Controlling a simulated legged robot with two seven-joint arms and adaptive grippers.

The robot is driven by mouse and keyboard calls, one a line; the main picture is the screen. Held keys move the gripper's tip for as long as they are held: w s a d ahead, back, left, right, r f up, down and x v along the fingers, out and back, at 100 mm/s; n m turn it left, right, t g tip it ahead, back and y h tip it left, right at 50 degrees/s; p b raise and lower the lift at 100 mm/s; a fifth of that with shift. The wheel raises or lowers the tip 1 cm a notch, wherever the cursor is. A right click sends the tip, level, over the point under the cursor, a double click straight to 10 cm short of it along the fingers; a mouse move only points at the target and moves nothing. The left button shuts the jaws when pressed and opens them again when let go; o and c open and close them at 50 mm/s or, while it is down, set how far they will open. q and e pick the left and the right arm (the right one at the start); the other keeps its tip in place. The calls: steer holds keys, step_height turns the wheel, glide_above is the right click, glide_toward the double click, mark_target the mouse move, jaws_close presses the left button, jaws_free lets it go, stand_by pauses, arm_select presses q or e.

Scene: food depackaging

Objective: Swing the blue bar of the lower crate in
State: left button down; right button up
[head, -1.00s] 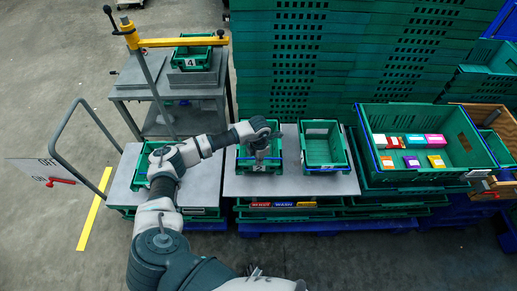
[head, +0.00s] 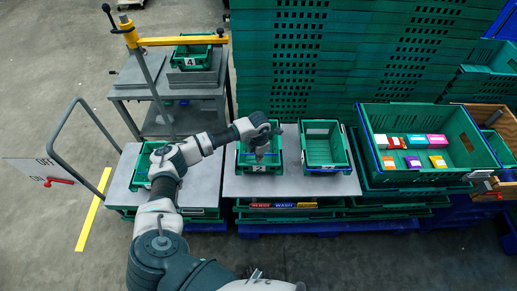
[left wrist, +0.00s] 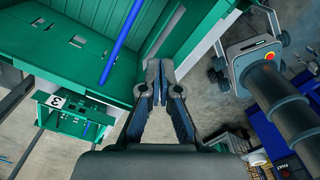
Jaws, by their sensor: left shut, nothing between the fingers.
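The large green crate (head: 450,122) at the right in the head view has a blue bar (head: 369,142) along its left edge and lies on top of other green crates. A lower green crate (head: 405,190) shows only its rim beneath it; I cannot make out a bar of its own. My left gripper (head: 262,157) is over the small green crate marked 2 (head: 243,168). In the left wrist view its fingers (left wrist: 160,82) are shut and empty. A blue bar (left wrist: 123,42) crosses a green crate (left wrist: 75,45) there, apart from the fingers. My right gripper is out of view.
An empty small green crate (head: 322,148) stands beside crate 2. Several coloured boxes (head: 414,141) lie in the large crate. Tall green crate stacks (head: 340,60) close off the back. Crate 4 (head: 190,62) stands on a cart at the back left.

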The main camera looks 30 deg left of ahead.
arm_select(q)
steer(key=shift+r, duration=0.1)
step_height(320, 180, up, 8)
steer(key=p, duration=0.6)
steer(key=shift+s+d, duration=0.25)
steer(key=shift+s, duration=0.2)
